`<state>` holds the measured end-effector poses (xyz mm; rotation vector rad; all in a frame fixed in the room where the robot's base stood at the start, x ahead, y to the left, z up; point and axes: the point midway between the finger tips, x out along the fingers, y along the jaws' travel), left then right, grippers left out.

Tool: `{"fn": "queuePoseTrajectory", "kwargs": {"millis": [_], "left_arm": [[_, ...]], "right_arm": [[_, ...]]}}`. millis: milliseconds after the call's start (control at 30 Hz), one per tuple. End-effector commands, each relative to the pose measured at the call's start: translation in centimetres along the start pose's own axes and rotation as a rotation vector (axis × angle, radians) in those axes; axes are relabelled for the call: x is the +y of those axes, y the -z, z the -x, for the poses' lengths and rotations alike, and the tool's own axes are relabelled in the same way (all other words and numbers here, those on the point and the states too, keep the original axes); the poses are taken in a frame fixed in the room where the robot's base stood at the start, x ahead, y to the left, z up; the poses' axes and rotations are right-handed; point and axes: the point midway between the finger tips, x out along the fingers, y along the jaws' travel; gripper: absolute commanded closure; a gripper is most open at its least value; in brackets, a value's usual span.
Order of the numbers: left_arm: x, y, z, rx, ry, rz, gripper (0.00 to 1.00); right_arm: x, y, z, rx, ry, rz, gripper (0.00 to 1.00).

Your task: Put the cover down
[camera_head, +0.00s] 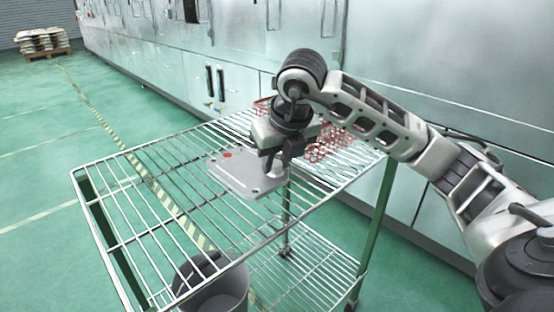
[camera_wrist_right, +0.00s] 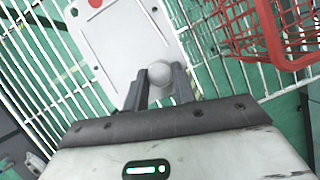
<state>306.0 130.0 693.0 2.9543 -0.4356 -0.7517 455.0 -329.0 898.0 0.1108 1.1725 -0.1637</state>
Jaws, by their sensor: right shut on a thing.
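The cover (camera_head: 240,178) is a flat grey plate with a red dot near one corner and small holes at its corners. It is over the wire rack's top shelf (camera_head: 150,222); I cannot tell whether it touches the wires. My right gripper (camera_head: 272,172) is above the cover's right part, shut on its round knob. In the right wrist view the fingers (camera_wrist_right: 160,88) are on both sides of the pale knob (camera_wrist_right: 159,73), and the cover (camera_wrist_right: 122,45) extends beyond them. My left gripper is not in view.
A red wire basket (camera_head: 330,145) stands at the shelf's back right, close to my right gripper; it also shows in the right wrist view (camera_wrist_right: 262,30). The shelf's front left is bare. A grey bin (camera_head: 215,290) is low under the top shelf. Metal cabinets (camera_head: 230,60) line the back.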

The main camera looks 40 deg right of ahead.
Motion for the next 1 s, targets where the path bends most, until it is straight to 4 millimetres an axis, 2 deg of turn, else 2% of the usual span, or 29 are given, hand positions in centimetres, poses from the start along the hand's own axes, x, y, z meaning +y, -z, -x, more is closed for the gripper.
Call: {"fn": "queuePoseTrajectory", "kwargs": {"millis": [33, 67, 100, 133, 400, 533, 1000], "left_arm": [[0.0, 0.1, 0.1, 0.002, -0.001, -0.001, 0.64], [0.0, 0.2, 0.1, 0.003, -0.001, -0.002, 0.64], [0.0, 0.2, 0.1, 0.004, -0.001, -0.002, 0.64], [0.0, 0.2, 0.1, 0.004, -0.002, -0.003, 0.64], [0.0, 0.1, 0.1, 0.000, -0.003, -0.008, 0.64], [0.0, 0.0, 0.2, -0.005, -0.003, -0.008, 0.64], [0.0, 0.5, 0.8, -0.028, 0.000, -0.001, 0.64]], "right_arm": [[0.0, -0.1, 0.1, -0.002, -0.001, 0.000, 1.00], [0.0, 0.0, 0.0, 0.002, 0.001, 0.001, 0.69], [0.0, 0.0, 0.0, 0.002, 0.001, 0.001, 0.57], [0.0, 0.0, 0.0, 0.002, 0.001, 0.001, 0.52], [0.0, 0.0, 0.1, 0.001, 0.001, 0.001, 0.52], [0.0, -0.1, 1.1, -0.001, 0.000, 0.000, 0.52], [0.0, -0.2, 10.4, -0.003, 0.001, 0.001, 0.52]]}}
